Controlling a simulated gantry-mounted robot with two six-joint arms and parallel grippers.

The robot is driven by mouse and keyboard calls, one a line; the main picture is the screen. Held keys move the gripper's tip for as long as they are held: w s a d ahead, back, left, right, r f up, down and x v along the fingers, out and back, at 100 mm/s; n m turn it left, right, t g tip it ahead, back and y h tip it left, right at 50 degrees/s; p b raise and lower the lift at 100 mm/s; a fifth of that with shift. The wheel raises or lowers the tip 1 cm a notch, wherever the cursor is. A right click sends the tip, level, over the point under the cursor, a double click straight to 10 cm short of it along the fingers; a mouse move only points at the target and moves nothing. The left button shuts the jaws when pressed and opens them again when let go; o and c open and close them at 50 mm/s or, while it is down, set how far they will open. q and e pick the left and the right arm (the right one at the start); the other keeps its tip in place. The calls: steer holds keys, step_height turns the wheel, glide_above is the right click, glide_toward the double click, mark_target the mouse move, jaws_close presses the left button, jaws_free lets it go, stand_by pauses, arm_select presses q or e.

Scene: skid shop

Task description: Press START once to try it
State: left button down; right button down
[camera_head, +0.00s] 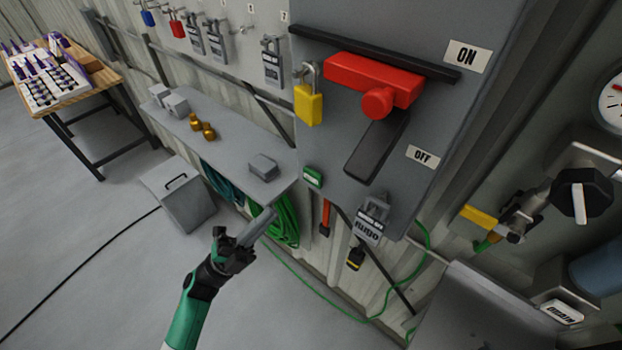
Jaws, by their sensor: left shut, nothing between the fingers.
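A small green block (312,177) with pale markings, possibly the START button, sits at the lower left edge of the grey switch box (440,110); its lettering is too small to read. My left gripper (266,216) is shut and empty. In the picture its fingertips are below and left of the green block, clearly apart from it. A red handle (370,78) with a round red knob lies across the box between the ON label (466,56) and OFF label (422,156). A yellow padlock (308,103) hangs at the handle's left end. My right gripper is out of view.
A grey shelf (225,130) holds brass pieces (202,126) and grey blocks. Green hose (285,228) hangs below it. A grey tagged padlock (370,225) and a red-handled item (325,218) hang under the box. A valve knob (583,196) is at right. Floor at left is largely open.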

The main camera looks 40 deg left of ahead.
arm_select(q)
steer(key=b, duration=0.4)
glide_toward(313, 177)
step_height(313, 177, up, 4)
steer(key=w+d, duration=0.2)
steer(key=shift+w+a+r, duration=0.15)
steer(key=shift+w+r, duration=0.1)
steer(key=shift+w, duration=0.15)
stand_by(1.3)
steer(key=shift+w+b, duration=0.4)
steer(key=shift+b, duration=0.15)
